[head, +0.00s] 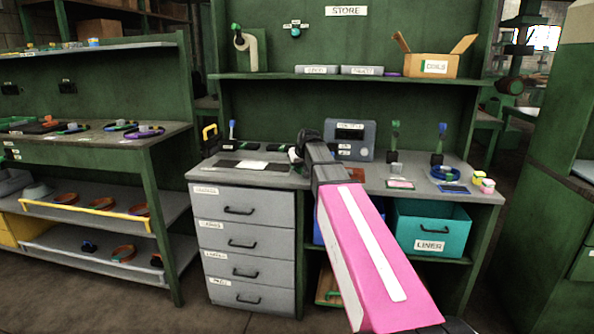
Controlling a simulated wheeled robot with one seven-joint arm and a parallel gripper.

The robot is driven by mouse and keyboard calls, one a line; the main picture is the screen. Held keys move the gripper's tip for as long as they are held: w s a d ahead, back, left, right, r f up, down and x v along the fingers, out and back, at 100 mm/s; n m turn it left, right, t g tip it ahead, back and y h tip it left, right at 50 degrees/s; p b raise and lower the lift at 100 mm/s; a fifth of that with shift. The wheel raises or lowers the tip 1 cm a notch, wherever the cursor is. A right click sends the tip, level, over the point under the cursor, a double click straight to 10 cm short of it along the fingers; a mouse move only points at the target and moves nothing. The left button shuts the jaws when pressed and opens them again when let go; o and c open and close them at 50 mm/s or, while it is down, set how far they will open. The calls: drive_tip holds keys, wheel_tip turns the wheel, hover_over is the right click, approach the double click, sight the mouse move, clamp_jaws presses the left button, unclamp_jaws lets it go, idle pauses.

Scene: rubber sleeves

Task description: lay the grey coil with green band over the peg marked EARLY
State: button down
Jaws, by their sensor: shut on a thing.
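My pink arm with its white stripe reaches over the workbench, and my gripper (297,158) is at its dark far end, low over the bench top. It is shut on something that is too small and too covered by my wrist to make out. I cannot pick out the grey coil with green band. Upright posts stand on the bench: one with a blue top (232,130) at the left, a dark one with a green top (396,132) right of centre, and a blue-topped one (441,138) at the right. Their labels are too small to read, so I cannot tell which says EARLY.
A grey box with a screen (350,139) stands behind my gripper. A blue coil (445,174) lies around the right post's foot. Grey drawers (243,243) and a teal LINER bin (432,230) are below. A shelf with an open COILS box (433,65) overhangs the back.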

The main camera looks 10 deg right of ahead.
drive_tip(key=shift+f, duration=1)
drive_tip(key=c, duration=0.9)
unclamp_jaws()
drive_tip(key=shift+f, duration=0.15)
